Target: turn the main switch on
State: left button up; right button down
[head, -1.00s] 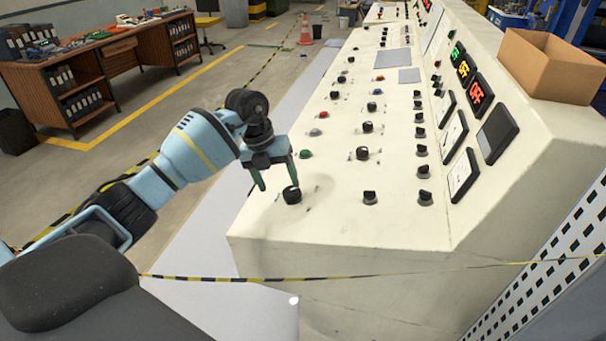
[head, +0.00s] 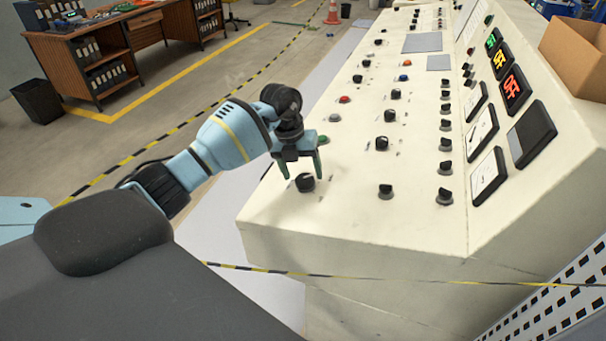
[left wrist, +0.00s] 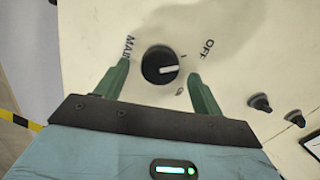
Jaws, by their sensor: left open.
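The main switch is a round black knob (head: 305,183) at the near left corner of the cream control panel (head: 350,222). In the left wrist view the knob (left wrist: 160,65) has a white mark pointing right, with printed MAIN, OFF, and small I and O marks around it. My left gripper (head: 301,174) is open just above the knob. In the left wrist view the green fingers of the left gripper (left wrist: 158,85) stand on either side of the knob, apart from it and nearer its lower edge. Fingertip height over the panel is hard to tell. My right gripper is not in view.
Other black knobs (head: 386,191) (head: 445,196) stand to the right, and a green button (head: 323,140) is just beyond the gripper. Lit displays (head: 512,88) sit on the sloped panel. A cardboard box (head: 577,55) is at the upper right. Striped tape (head: 400,277) runs across the front.

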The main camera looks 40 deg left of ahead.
pick_arm(q)
jog(key=shift+x, duration=0.9)
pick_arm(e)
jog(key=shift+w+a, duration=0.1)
pick_arm(q)
jog(key=shift+c, duration=0.3)
jog(key=c, duration=0.9)
jog(key=shift+c, duration=0.2)
